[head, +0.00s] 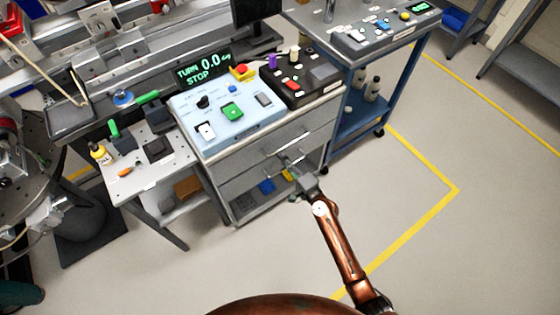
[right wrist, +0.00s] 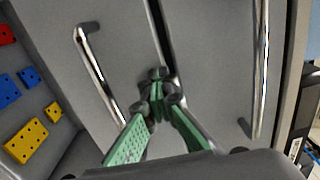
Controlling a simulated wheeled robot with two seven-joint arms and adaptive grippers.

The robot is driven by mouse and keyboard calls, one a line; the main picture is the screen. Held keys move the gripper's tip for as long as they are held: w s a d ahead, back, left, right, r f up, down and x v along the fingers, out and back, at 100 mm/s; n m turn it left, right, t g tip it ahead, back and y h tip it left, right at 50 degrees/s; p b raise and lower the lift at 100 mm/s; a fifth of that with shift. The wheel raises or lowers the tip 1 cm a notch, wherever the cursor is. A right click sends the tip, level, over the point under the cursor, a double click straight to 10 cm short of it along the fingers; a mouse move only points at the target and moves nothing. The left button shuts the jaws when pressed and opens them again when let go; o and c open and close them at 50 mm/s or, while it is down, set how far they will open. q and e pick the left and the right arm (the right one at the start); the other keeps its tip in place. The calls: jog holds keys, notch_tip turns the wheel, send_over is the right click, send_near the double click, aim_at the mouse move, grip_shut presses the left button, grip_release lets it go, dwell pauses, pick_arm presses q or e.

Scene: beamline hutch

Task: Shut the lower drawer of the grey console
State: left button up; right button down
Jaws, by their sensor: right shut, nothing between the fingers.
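The grey console (head: 213,172) stands in the middle of the head view, with an upper drawer front (head: 318,126) and a lower drawer front (head: 238,186). In the right wrist view, the lower front (right wrist: 75,20) carries a bar handle (right wrist: 101,72). A dark gap separates it from the upper front (right wrist: 215,60), which has its own handle (right wrist: 262,70). How far the lower drawer stands out is hard to tell. My right gripper (head: 287,160) is in front of the drawer fronts, its green fingers (right wrist: 158,115) shut and empty, between the two handles. My left gripper is not in view.
Below the lower front, an open space holds a blue block (head: 266,186) and other coloured blocks. A white side table (head: 145,178) stands at left. A blue cart (head: 350,118) stands at right. The floor in front is clear, with a yellow line (head: 420,219).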

jog(key=shift+s+d, duration=0.25)
jog(key=shift+s, duration=0.05)
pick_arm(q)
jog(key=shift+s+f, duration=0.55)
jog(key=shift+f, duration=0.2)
pick_arm(e)
jog(key=v, duration=1.3)
jog(key=shift+s, duration=0.15)
